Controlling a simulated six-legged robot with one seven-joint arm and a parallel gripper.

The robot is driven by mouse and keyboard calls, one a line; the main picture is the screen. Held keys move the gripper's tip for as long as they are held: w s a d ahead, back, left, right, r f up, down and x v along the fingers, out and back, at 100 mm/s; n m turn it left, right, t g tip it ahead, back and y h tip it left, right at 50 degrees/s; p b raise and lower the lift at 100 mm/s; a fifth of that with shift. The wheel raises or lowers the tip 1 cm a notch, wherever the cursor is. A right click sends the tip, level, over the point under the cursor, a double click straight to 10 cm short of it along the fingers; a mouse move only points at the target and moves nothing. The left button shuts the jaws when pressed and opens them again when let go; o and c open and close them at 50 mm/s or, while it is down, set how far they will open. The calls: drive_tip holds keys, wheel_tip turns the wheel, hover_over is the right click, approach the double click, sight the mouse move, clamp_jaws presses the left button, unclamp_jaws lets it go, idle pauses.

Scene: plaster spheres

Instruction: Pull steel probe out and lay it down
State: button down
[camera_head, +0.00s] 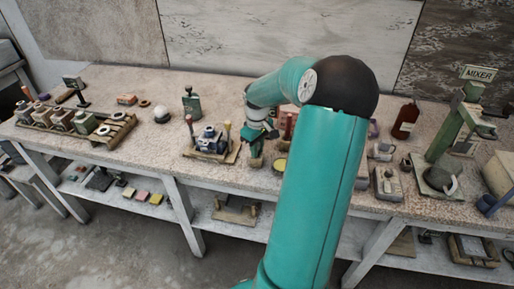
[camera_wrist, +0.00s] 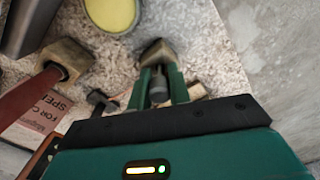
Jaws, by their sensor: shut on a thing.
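In the wrist view my gripper (camera_wrist: 159,80) points down at the bench, its two green fingers shut on a dark grey cylindrical piece (camera_wrist: 158,92), which looks like the steel probe. A small wooden block (camera_wrist: 157,50) is just beyond the fingertips. Whether the probe's lower end is inside the block is hidden. In the head view my gripper (camera_head: 257,140) is low over the bench, right above a small wooden block (camera_head: 255,161). The probe itself cannot be made out there.
A yellow-topped round dish (camera_head: 280,164) is close on the right. A red-handled tool in a wooden block (camera_wrist: 66,60) and a printed card (camera_wrist: 40,122) are nearby. A wooden tray with a dark device (camera_head: 209,143) stands to the left. Bare bench (camera_head: 160,145) lies farther left.

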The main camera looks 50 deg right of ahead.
drive_tip(key=shift+f, duration=0.25)
drive_tip(key=c, duration=1.2)
unclamp_jaws()
drive_tip(key=shift+c, duration=0.2)
drive_tip(key=shift+r, duration=2)
drive_tip(key=shift+s, duration=0.1)
